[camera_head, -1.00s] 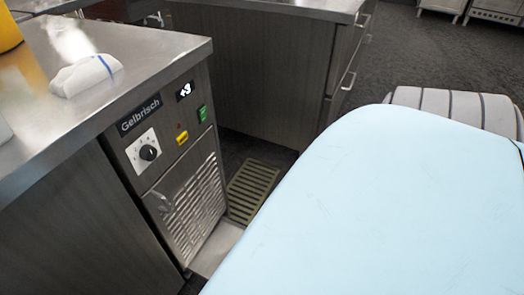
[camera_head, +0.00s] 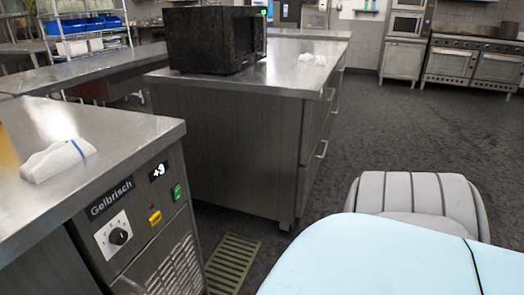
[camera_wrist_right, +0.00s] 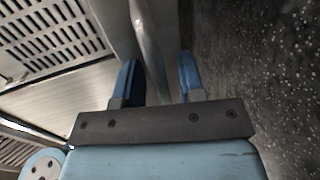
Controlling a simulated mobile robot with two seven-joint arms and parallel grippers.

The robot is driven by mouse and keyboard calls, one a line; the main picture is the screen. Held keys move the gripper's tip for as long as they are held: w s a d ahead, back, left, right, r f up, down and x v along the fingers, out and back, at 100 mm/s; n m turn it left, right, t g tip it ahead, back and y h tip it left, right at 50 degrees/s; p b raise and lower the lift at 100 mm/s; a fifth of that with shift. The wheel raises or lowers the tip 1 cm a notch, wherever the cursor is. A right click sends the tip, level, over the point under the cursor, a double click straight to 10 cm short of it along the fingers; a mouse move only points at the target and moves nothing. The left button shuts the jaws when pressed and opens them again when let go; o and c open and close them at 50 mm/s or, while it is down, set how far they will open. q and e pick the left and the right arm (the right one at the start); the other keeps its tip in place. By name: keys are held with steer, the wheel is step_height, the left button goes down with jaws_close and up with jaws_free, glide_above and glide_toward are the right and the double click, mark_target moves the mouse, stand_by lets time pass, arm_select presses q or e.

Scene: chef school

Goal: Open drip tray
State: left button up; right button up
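The Gelbrisch machine (camera_head: 135,235) stands at the lower left in the head view, with a knob and vented front. A slotted, olive-coloured grate (camera_head: 232,262) lies low beside it; I cannot tell whether this is the drip tray. In the right wrist view, a slotted panel (camera_wrist_right: 55,30) and a pale flat metal panel (camera_wrist_right: 80,92) show at the left. My right gripper (camera_wrist_right: 158,78) has its blue fingers apart, with a metal bar (camera_wrist_right: 147,40) running between them in the picture. I cannot tell whether they touch it. My left gripper is not in view.
A steel counter (camera_head: 120,127) tops the machine and carries a folded white cloth (camera_head: 57,160). A steel island (camera_head: 240,150) with a black appliance (camera_head: 215,40) stands behind. Dark open floor (camera_head: 420,130) lies to the right, with ovens (camera_head: 475,65) at the back.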

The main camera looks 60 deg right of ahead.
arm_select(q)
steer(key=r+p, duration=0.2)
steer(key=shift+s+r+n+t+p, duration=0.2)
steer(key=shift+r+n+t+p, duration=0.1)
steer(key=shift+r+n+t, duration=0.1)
arm_select(e)
steer(key=v, duration=1.3)
steer(key=shift+s, duration=0.4)
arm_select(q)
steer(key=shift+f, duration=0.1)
arm_select(e)
steer(key=shift+d+r, duration=0.1)
